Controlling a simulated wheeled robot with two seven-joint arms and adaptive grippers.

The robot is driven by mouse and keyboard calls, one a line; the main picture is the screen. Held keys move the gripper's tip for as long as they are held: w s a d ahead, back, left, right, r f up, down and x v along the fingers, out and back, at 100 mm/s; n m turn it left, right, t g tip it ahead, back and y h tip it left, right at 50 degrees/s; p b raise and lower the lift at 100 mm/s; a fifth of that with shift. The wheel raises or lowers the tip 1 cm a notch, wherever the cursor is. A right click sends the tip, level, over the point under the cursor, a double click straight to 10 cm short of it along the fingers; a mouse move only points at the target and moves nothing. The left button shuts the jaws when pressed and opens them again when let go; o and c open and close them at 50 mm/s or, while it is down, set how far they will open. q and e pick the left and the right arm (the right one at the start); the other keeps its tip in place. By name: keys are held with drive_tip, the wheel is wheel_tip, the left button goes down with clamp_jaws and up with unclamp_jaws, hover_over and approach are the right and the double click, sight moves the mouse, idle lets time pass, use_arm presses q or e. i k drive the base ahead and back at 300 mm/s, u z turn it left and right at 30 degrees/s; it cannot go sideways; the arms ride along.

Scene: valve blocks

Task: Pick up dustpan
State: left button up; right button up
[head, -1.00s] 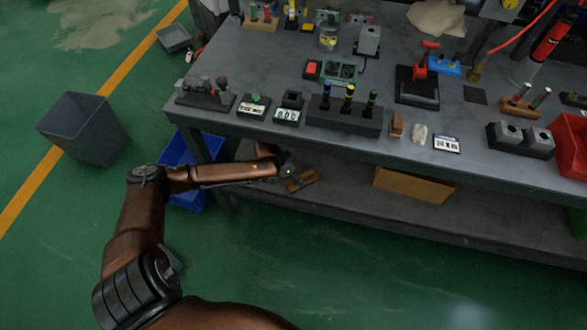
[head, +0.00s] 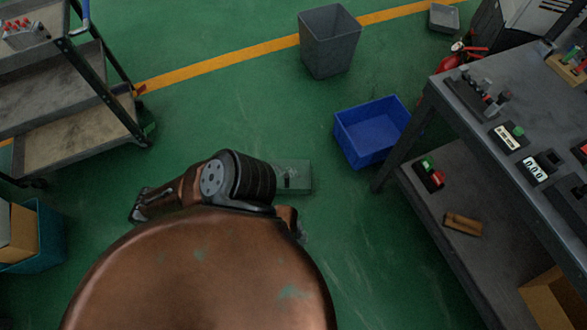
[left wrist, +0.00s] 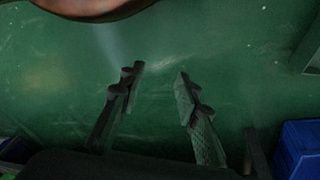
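I cannot tell for sure which thing is the dustpan. A flat grey-green piece (head: 300,176) with a dark part on it lies on the floor, just beyond my left arm's black joint. A shallow grey tray-like piece (head: 444,18) lies at the top right of the head view, beyond the grey bin. In the left wrist view my left gripper (left wrist: 160,72) is open and empty, with bare green floor between and beyond its fingers. In the head view, my copper arm and body hide part of the floor. My right gripper does not show.
A grey bin (head: 330,45) and a blue crate (head: 350,145) stand on the floor. A grey workbench (head: 460,105) with a lower shelf is at right, a cart (head: 100,65) at upper left. A teal box (head: 45,250) stands at left. The middle floor is mostly clear.

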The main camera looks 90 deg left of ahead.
sight(300, 183)
drive_tip(key=u, duration=3.75)
drive_tip(key=k, duration=1.15)
drive_tip(key=z, duration=0.8)
